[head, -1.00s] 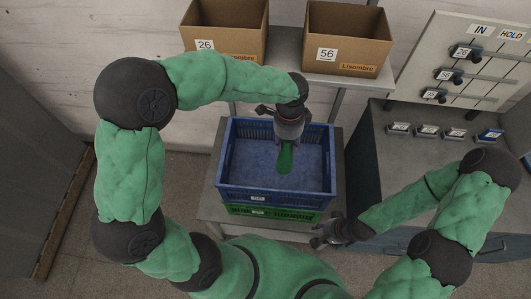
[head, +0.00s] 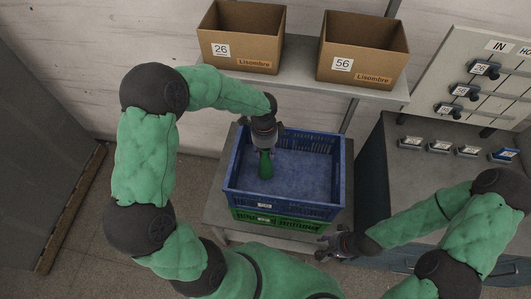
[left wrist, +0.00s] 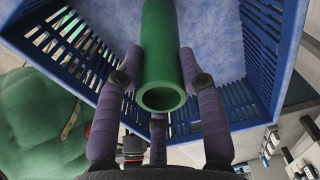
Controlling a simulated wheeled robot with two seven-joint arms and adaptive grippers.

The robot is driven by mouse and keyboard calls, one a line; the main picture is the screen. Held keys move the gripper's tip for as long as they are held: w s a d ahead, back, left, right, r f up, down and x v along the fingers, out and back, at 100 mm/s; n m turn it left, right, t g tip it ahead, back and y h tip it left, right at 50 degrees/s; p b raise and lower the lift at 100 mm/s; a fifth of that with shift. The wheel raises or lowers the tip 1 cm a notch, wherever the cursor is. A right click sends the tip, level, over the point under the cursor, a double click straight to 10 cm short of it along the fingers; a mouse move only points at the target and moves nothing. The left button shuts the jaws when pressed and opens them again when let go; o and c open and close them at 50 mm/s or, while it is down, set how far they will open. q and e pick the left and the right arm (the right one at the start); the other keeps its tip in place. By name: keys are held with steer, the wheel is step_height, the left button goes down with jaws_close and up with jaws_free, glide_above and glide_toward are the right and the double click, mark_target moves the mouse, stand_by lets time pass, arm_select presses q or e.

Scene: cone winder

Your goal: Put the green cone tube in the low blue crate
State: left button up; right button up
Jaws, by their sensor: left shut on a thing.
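The green cone tube (head: 265,165) is in my left gripper (head: 264,150), which is shut on it. The left wrist view shows the tube (left wrist: 162,60) between the purple fingers of the gripper (left wrist: 160,85), its open round end facing the camera. The blue crate (head: 290,204) stands on top of a green crate and looks empty inside. The tube is over the left part of the crate's opening; I cannot tell whether it touches the floor. My right gripper (head: 335,246) is low, right of the crates; its fingers are too small to read.
The green crate (head: 280,219) is under the blue one on a grey stand. A shelf behind holds two cardboard boxes, marked 26 (head: 240,50) and 56 (head: 360,62). A grey bench with labelled holders (head: 440,147) and a pegged board (head: 470,75) stand at right.

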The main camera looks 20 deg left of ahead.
arm_select(q)
steer(key=shift+f, duration=0.9)
steer(key=shift+f, duration=0.15)
steer(key=o, duration=1.1)
steer(key=shift+c, duration=0.2)
steer(key=shift+r, duration=0.55)
step_height(320, 180, up, 11)
steer(key=shift+a+r+p, duration=0.1)
steer(key=shift+r+p, duration=0.05)
steer(key=shift+p, duration=0.55)
